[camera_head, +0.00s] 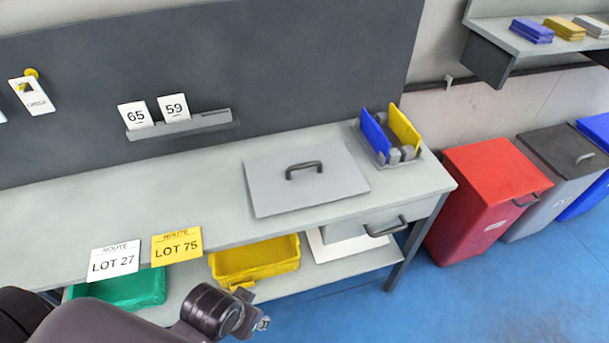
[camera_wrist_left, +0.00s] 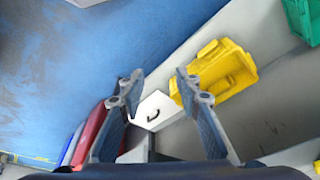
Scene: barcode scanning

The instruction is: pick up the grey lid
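The grey lid (camera_head: 280,197) is a flat square plate with a dark arched handle (camera_head: 304,169). It lies on the right part of the workbench top in the head view, with nothing on it. My left gripper (camera_head: 256,318) is at the bottom of the head view, in front of the bench and well apart from the lid. In the left wrist view my left gripper (camera_wrist_left: 158,88) has its two fingers spread, with nothing between them. I cannot make out the grey lid in the wrist view. My right gripper is in neither view.
The bench top (camera_head: 200,185) is clear left of the lid. A holder with blue and yellow plates (camera_head: 404,129) stands behind it at right. A drawer (camera_head: 350,225) is under the bench. A yellow bin (camera_head: 250,262) and green bin (camera_head: 120,290) sit on the lower shelf. A red bin (camera_head: 480,205) stands right.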

